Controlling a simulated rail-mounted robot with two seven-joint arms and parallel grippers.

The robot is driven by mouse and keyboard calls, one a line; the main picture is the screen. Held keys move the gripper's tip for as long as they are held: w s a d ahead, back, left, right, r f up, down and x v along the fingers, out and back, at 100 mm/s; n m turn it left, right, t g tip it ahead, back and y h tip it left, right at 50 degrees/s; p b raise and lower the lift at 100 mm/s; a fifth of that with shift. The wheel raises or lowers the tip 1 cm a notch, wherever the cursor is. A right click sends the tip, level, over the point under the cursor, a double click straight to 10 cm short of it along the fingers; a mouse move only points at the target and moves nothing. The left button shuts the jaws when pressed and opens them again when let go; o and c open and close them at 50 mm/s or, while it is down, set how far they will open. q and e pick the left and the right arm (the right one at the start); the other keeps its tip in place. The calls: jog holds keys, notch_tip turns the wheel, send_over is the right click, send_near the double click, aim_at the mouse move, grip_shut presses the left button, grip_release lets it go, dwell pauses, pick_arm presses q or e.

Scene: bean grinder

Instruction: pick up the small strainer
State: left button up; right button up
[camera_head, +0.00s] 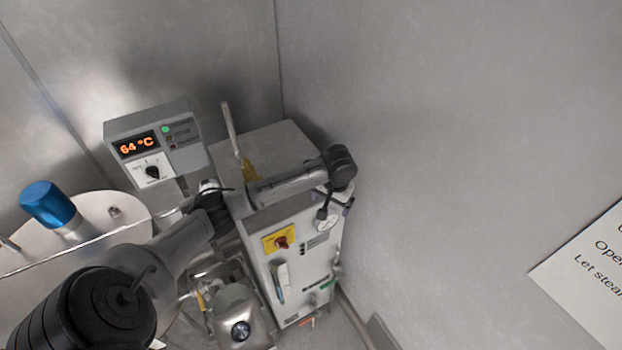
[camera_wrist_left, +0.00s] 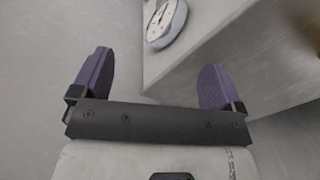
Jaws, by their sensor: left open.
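I cannot clearly make out the small strainer in either view. A long pale handle (camera_head: 230,130) stands up from the top of the grey cabinet (camera_head: 275,145), with a yellowish part at its foot; I cannot tell whether it belongs to a strainer. My left gripper (camera_head: 335,201) hangs at the cabinet's right upper edge, partly hidden by my wrist. In the left wrist view its two purple fingers (camera_wrist_left: 155,85) are wide apart with nothing between them. My right gripper is not in view.
A round dial gauge (camera_head: 325,220) is close to my left gripper, on the cabinet's side; it also shows in the wrist view (camera_wrist_left: 163,22). A temperature display (camera_head: 153,145) reads 64 °C. A lidded vessel with a blue knob (camera_head: 48,204) is at left. The wall closes the right side.

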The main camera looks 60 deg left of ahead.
pick_arm(q)
jog(key=w+a+r+n+h+b, duration=0.15)
jog(key=a+r+n, duration=0.45)
jog(key=a+r, duration=0.7)
jog(key=f, duration=0.2)
jog(key=a+f, duration=0.1)
jog(key=f, duration=0.2)
jog(key=f+p, duration=0.1)
jog(key=f, duration=0.2)
jog(key=shift+w+a+f, duration=0.1)
jog(key=shift+a, duration=0.05)
jog(key=shift+f+p, duration=0.3)
jog(key=shift+f, duration=0.2)
jog(key=shift+w+a+f+p, duration=0.15)
jog(key=shift+f+p, duration=0.35)
jog(key=shift+f, duration=1.65)
jog(key=c, duration=1)
